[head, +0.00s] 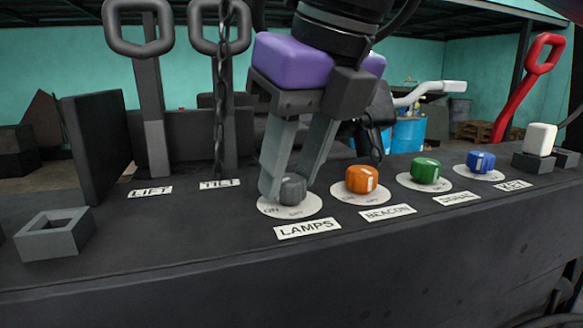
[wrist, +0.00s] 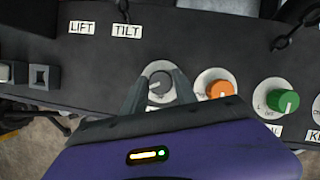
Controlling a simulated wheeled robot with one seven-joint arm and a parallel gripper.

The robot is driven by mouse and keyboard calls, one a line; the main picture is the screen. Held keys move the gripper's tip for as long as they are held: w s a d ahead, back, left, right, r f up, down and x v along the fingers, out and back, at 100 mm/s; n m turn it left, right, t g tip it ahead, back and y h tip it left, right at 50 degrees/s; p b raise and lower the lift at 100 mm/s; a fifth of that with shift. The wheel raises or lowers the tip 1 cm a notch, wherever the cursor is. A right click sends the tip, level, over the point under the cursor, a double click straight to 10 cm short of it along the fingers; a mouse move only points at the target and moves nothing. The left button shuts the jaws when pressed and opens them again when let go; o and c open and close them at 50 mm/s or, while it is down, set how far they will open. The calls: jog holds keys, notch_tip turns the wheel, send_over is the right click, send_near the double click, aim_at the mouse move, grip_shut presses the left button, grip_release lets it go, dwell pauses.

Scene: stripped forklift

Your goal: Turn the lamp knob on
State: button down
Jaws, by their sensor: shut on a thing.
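The lamp knob (head: 292,189) is a grey knob on a white round dial plate marked ON and OFF, above the LAMPS label (head: 307,228). My gripper (head: 285,190) reaches down from above with its two grey fingers around the knob, shut on it. In the wrist view the grey knob (wrist: 160,83) sits between the fingertips of my gripper (wrist: 159,82), and a pale mark shows on its top. The fingers hide part of the knob's sides, so its exact turn is hard to read.
To the right stand an orange BEACON knob (head: 361,179), a green knob (head: 426,171), a blue knob (head: 480,162) and a white key block (head: 540,139). LIFT (head: 150,110) and TILT (head: 222,110) levers rise at the left, with a chain. A grey square socket (head: 55,233) sits front left.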

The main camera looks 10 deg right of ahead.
jog(key=c, duration=1)
grip_release()
jog(key=shift+o, duration=0.2)
jog(key=shift+r, duration=0.1)
jog(key=v, duration=0.7)
jog(key=shift+r, duration=0.35)
jog(key=shift+s+d, duration=0.1)
